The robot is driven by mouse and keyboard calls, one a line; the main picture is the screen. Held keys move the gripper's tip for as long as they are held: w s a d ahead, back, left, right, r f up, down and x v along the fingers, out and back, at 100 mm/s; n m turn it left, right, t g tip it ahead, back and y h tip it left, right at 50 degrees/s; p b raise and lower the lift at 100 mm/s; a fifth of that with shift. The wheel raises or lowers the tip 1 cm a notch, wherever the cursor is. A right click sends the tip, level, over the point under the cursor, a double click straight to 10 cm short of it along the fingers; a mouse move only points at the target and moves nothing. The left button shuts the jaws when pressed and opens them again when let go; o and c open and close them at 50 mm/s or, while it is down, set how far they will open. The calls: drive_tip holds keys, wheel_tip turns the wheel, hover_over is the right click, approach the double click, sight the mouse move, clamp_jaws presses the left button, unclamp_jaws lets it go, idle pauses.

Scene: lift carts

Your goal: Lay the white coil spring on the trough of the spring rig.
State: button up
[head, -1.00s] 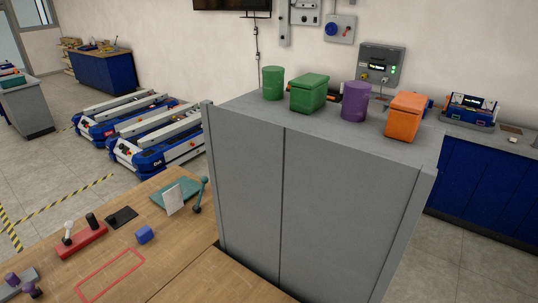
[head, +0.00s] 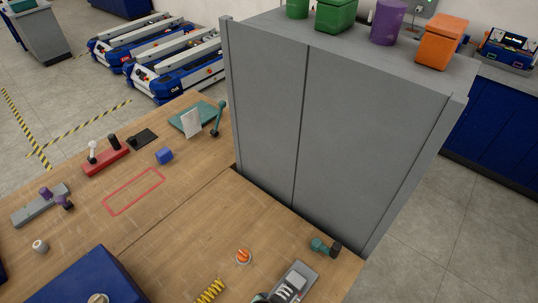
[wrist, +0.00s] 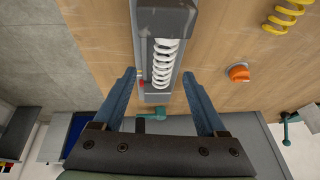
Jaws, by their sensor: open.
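The white coil spring (wrist: 165,60) shows in the wrist view, lying lengthwise within a grey fixture (wrist: 153,98) that looks like the spring rig. Whether it rests fully on the trough is hard to tell from above. The fixture also shows in the head view (head: 290,285) at the bottom edge, partly cut off. My gripper (wrist: 159,73) is open, its two blue fingers apart on either side of the fixture's end in the wrist picture. Nothing is seen held between them.
A yellow spring (head: 210,291), an orange knob (head: 244,257) and a teal clamp-like part (head: 325,246) are near the fixture. A blue box (head: 85,281) is at lower left. A tall grey cabinet (head: 335,125) stands behind. Bare wood lies around the red outline (head: 133,191).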

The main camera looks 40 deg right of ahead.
drive_tip(key=b+v, duration=0.1)
drive_tip(key=v, duration=0.8)
idle(0.4)
